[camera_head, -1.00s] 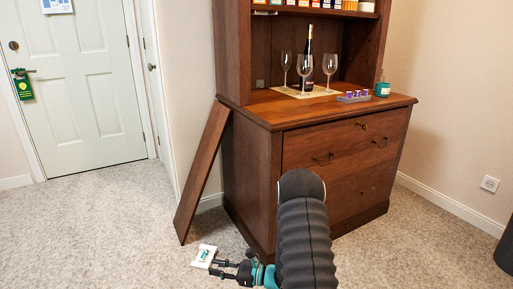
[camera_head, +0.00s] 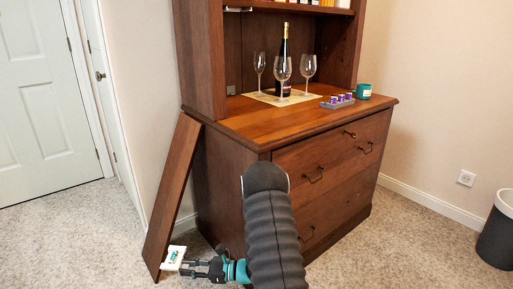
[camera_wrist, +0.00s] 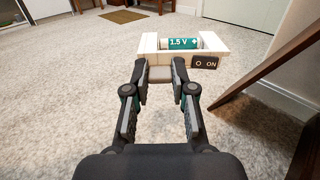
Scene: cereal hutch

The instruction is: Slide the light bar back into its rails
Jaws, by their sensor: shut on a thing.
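The light bar is a short white holder with a green 1.5 V battery and a dark ON switch. In the wrist view the light bar (camera_wrist: 148,43) sits at the tips of my gripper (camera_wrist: 160,73), which is shut on its near side. In the head view the light bar (camera_head: 171,254) is low at the left end of my gripper (camera_head: 186,264), in front of the leaning board's foot. A small pale piece (camera_head: 238,9) shows under the hutch shelf; I cannot tell whether it is part of the rails.
The wooden hutch (camera_head: 235,190) holds a bottle (camera_head: 284,60), wine glasses (camera_head: 308,68), a tray of purple cups (camera_head: 337,102) and a green mug (camera_head: 363,91). A long board (camera_head: 172,195) leans on its left side. A dark bin (camera_head: 497,235) stands at right. Carpet is open at left.

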